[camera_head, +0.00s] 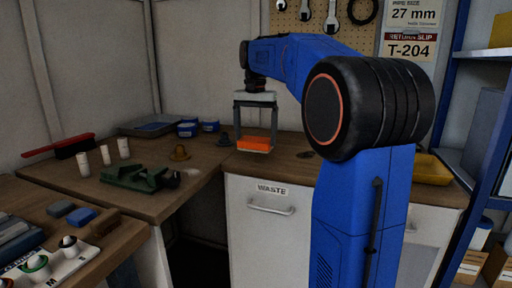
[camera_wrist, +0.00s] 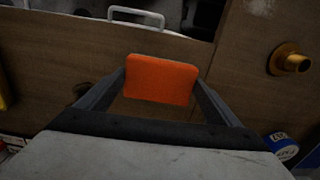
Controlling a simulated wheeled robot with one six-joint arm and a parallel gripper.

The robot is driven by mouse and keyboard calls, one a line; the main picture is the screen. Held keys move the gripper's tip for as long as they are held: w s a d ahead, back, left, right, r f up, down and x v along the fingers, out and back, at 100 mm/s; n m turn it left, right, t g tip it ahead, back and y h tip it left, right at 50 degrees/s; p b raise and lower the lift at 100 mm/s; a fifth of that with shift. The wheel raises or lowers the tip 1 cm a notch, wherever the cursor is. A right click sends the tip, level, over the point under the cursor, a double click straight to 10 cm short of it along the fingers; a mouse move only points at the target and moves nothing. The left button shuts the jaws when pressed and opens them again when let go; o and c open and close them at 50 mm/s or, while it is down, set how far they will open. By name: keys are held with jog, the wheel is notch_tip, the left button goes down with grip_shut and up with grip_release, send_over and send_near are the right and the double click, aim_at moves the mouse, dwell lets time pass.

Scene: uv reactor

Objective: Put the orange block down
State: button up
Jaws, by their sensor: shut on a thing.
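The orange block (camera_head: 254,144) is between the two fingers of my gripper (camera_head: 254,140), low over the wooden worktop (camera_head: 296,149) above the waste drawer. In the wrist view the orange block (camera_wrist: 161,80) fills the gap between the fingertips of my gripper (camera_wrist: 160,88), and both fingers touch its sides. My gripper is shut on the block and points down. I cannot tell whether the block's underside touches the worktop.
A green vise-like tool (camera_head: 133,177) and white cylinders (camera_head: 83,164) are farther left. A yellow tray (camera_head: 432,170) lies right, behind my arm. The worktop around the block is mostly bare.

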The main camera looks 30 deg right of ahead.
aim_at(255, 140)
jog(key=shift+f, duration=1.9)
jog(key=shift+f, duration=0.1)
jog(key=o, duration=1.2)
notch_tip(255, 140, up, 12)
jog(key=shift+a+r, duration=0.1)
jog(key=shift+r, duration=0.05)
